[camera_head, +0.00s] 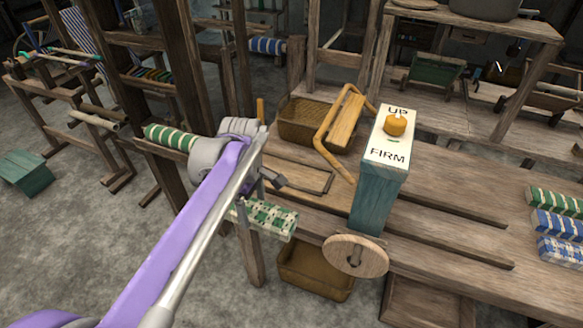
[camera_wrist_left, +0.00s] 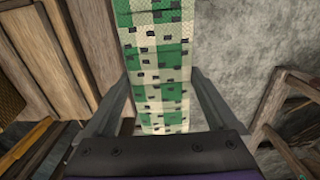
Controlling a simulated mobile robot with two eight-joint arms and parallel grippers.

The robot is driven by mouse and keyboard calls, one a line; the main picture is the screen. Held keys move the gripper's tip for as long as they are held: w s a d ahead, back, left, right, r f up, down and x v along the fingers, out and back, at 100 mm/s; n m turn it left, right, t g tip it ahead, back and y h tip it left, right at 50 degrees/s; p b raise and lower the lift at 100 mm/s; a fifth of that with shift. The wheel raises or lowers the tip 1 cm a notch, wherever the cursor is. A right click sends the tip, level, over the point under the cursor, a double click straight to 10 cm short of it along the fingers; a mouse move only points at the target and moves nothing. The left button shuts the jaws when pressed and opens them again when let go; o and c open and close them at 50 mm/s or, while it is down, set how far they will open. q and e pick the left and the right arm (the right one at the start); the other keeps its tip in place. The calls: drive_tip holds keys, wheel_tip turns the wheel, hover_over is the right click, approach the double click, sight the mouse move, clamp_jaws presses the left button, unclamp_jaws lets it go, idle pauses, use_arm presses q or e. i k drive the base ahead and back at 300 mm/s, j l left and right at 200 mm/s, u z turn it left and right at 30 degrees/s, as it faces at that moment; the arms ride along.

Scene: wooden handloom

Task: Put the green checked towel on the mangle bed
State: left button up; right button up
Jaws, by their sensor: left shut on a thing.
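The green checked towel (camera_head: 268,218) is a long folded strip in green and white with dark marks. It hangs in the air off the near left edge of the wooden bench. My left gripper (camera_head: 262,190) is shut on the towel, and the left wrist view shows the towel (camera_wrist_left: 155,65) between its two fingers (camera_wrist_left: 163,92). The mangle shows as a teal post (camera_head: 374,200) with an UP/FIRM plate and a round wooden wheel (camera_head: 355,256). The slotted wooden top (camera_head: 440,215) lies beside it; which part is the mangle bed I cannot tell. My right gripper is not in view.
Folded green and blue cloths (camera_head: 556,224) lie at the right edge. A brown bin (camera_head: 315,270) stands below the bench. A wooden post (camera_head: 165,120) rises close to my left arm.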

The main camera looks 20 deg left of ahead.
sight(289, 172)
drive_tip(key=i, duration=0.9)
